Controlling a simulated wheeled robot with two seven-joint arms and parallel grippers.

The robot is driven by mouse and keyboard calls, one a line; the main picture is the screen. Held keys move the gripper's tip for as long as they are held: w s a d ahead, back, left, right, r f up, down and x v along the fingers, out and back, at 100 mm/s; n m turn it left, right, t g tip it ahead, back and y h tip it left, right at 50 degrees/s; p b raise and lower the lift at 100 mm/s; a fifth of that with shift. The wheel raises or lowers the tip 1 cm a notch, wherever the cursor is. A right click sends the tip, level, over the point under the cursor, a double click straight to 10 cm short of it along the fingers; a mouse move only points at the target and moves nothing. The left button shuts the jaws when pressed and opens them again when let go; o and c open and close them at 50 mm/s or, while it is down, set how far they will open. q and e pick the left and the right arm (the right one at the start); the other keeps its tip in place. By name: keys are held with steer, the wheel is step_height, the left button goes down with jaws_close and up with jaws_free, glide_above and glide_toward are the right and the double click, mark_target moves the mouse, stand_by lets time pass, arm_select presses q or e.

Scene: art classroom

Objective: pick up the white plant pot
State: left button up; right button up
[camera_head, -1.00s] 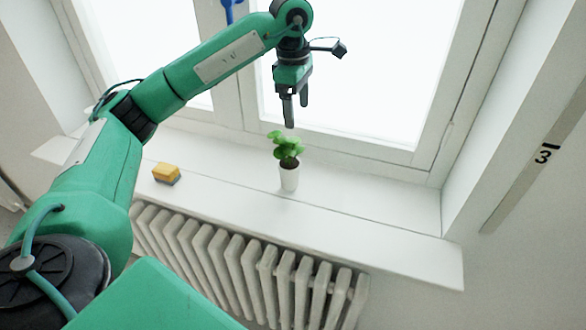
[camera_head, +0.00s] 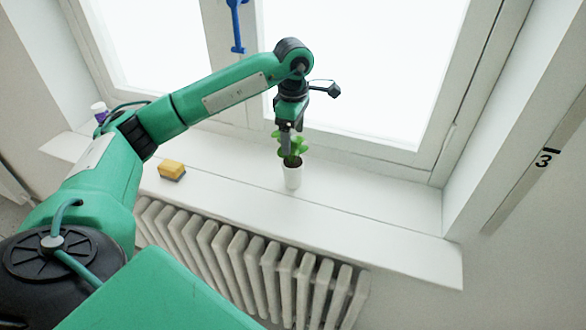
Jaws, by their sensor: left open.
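The white plant pot (camera_head: 292,179) stands upright on the white window sill, with dark soil and a green leafy plant (camera_head: 299,147) in it. My left gripper (camera_head: 287,150) points down from above, its fingers in front of and among the leaves, just above the pot's rim. It is open and does not hold the pot. The fingers cover part of the plant, and I cannot tell whether they touch the leaves. My right gripper is not in view.
A yellow and dark sponge (camera_head: 172,170) lies on the window sill (camera_head: 370,208) left of the pot. A white and purple bottle (camera_head: 99,111) stands at the far left. The window is behind, with a blue handle (camera_head: 237,30). A radiator (camera_head: 255,262) is below.

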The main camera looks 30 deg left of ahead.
mark_target(293, 143)
arm_select(q)
step_height(293, 143, down, 3)
steer(key=shift+f+p, duration=0.15)
steer(key=shift+p, duration=0.7)
steer(key=shift+f, duration=0.55)
steer(key=c, duration=1.4)
steer(key=shift+c, duration=1)
steer(key=shift+r, duration=0.1)
